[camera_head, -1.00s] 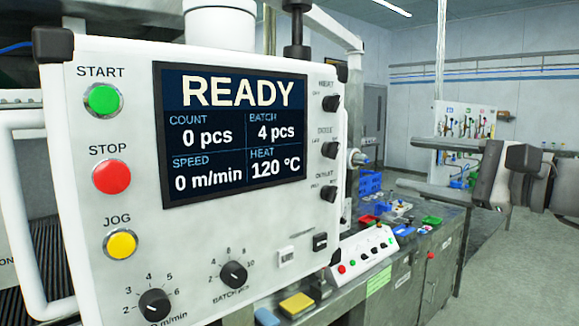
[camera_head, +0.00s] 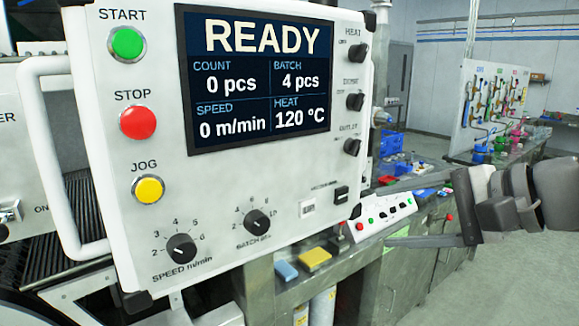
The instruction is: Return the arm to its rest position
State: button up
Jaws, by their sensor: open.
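My gripper (camera_head: 384,215) is at the right in the head view, with its two long grey fingers pointing left. The fingers are wide apart and nothing is seen held between them. My dark wrist and arm run off to the right edge. The white control panel (camera_head: 225,190) stands left of the gripper, and its screen (camera_head: 258,80) reads READY, 0 pcs, batch 4 pcs, 0 m/min and 120 °C. The fingertips appear apart from the panel, though the depth between them is hard to judge.
A small white control box (camera_head: 378,222) with buttons shows behind the fingers. A blue block (camera_head: 287,271) and a yellow block (camera_head: 315,258) lie on the bench below the panel. A pegboard (camera_head: 494,105) stands at the back right. Open floor (camera_head: 520,285) lies at the lower right.

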jog(key=s+f+n+g+h, duration=0.1)
jog(key=s+f+n+h, duration=0.3)
jog(key=f+n, duration=0.2)
jog(key=s+a+f+n+g+h, duration=0.1)
jog(key=s+f+n+h, duration=0.4)
jog(key=f, duration=0.5)
jog(key=shift+s+n+g, duration=0.25)
jog(key=shift+n+g, duration=0.35)
jog(key=shift+g, duration=0.1)
jog(key=shift+a, duration=0.1)
